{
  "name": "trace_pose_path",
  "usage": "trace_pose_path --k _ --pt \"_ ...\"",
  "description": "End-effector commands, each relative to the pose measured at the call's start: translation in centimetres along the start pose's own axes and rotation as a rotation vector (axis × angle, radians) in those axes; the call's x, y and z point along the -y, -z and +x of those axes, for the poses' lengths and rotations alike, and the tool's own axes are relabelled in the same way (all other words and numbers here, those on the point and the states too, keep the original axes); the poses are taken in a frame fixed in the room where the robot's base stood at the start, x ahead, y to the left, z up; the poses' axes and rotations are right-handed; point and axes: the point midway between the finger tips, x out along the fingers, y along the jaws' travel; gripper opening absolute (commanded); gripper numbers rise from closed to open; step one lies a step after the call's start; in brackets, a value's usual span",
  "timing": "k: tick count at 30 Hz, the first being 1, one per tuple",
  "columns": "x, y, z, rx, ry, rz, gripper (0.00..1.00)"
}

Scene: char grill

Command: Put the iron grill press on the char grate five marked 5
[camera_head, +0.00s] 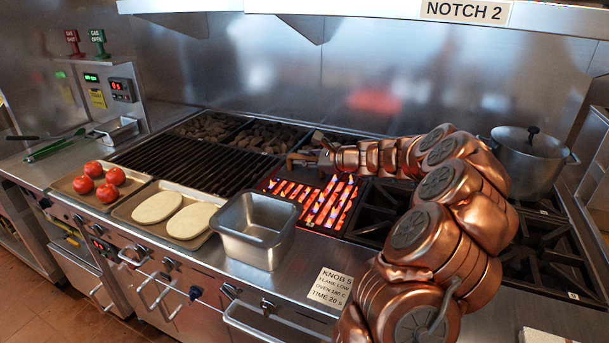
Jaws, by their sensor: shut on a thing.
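My gripper (318,157) is at the end of my copper-coloured arm, over the back of the cooking top. It is shut on a small dark and brownish thing that appears to be the iron grill press (301,158). The press is small in view and partly hidden by my gripper. It is behind the glowing red-orange grate (327,205), and I cannot tell whether it touches the surface below. The dark char grates (190,165) lie to the left. I can read no number 5 on any grate.
A steel pan (256,257) stands in front of the glowing grate. Trays with flatbreads (160,207) and tomatoes (104,184) are at left. A lidded pot (528,160) stands on the right burners. A card reading KNOB 5 (328,288) is on the front edge.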

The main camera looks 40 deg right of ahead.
Motion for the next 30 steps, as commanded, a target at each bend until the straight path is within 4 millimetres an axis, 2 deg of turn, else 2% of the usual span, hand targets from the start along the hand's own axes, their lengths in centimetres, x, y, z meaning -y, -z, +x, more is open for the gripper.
trace_pose_path --k 7,15,28,29,30 --pt "-0.7 1.1 0.5 0.000 0.003 -0.002 0.00" --pt "-2.3 3.4 1.4 -0.001 0.004 0.000 0.00" --pt "-2.6 3.8 1.6 0.000 0.004 -0.002 0.00" --pt "-2.6 3.8 1.6 -0.001 0.003 -0.003 0.25" --pt "-2.6 3.8 1.6 -0.001 0.003 -0.003 0.29"
